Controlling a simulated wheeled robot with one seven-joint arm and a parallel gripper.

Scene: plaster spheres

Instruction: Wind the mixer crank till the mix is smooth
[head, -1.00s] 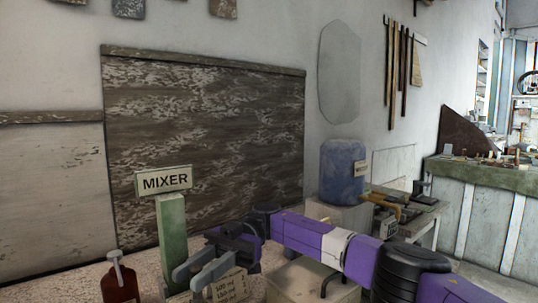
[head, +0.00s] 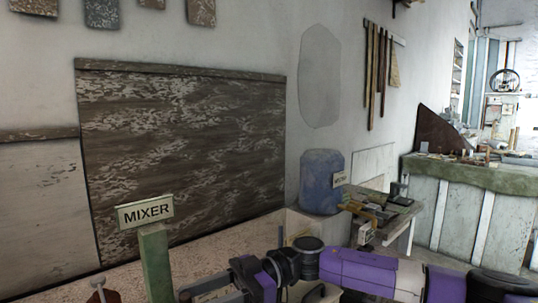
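The MIXER sign (head: 146,212) stands on a green post (head: 155,262) at the lower left of the head view. The mixer's crank and the mix cannot be made out; the bottom edge cuts off the area below the sign. My gripper (head: 208,294) is at the bottom edge, just right of the green post, at the end of my purple and black arm. Its fingers are partly cut off, so their opening and whether they touch anything cannot be told.
A blue drum (head: 320,183) stands by the wall behind my arm. A small table (head: 401,222) with tools is right of it. A green-topped counter (head: 478,175) is farther right. A bottle top (head: 99,285) shows at the lower left.

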